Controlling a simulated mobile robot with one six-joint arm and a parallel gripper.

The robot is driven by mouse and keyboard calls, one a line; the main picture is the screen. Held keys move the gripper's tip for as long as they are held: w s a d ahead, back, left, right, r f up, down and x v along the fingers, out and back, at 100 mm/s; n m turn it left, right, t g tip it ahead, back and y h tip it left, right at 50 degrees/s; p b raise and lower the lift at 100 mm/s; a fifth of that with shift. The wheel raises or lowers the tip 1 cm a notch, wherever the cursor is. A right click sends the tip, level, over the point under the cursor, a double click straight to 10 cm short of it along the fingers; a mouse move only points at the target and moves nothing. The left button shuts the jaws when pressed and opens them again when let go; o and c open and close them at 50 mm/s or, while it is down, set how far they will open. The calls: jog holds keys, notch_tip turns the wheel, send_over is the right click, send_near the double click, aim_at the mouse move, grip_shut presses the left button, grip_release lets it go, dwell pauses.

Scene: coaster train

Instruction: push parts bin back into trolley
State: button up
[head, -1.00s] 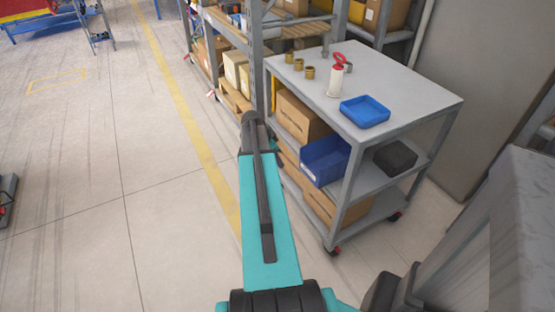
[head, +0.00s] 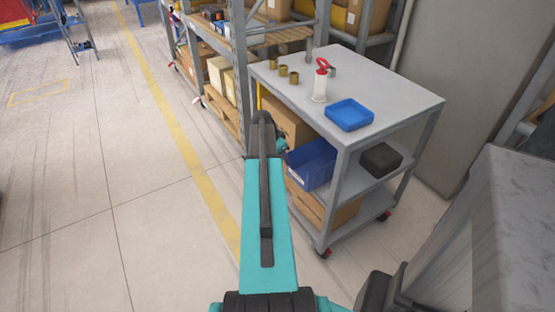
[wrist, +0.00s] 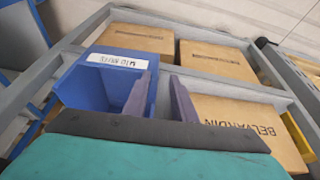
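The blue parts bin (head: 312,166) sits on the middle shelf of the grey trolley (head: 400,98), at its left side, and appears to stick out past the shelf edge. In the wrist view the bin (wrist: 80,88) shows a white label on its rim and looks empty where visible. My gripper (wrist: 162,90) shows there as two grey-purple fingers with a gap between them and nothing held. The left finger overlaps the bin's right side in the picture; I cannot tell whether they touch. In the head view my arm hides the fingers.
On the trolley top are a blue tray (head: 349,114), a white bottle with a red top (head: 320,86) and brass cylinders. A black box (head: 381,159) and cardboard boxes (wrist: 216,61) share its shelves. A rack (head: 238,60) stands behind. Floor to the left is clear.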

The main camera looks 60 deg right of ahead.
aim_at(306, 152)
jog(key=s+d, duration=0.1)
jog(key=d, duration=0.2)
jog(key=s+d, duration=0.2)
jog(key=s+d+p, duration=0.1)
jog(key=s+d, duration=0.1)
jog(key=d, duration=0.1)
jog(key=shift+s+d, duration=0.25)
jog(key=shift+d, duration=0.1)
jog(key=x, duration=0.3)
jog(key=shift+s+d+f+p, duration=0.2)
jog(key=shift+d+p, duration=0.05)
jog(key=shift+p, duration=0.1)
jog(key=shift+x, duration=0.8)
jog(key=shift+a, duration=0.1)
jog(key=shift+c, duration=0.4)
grip_shut()
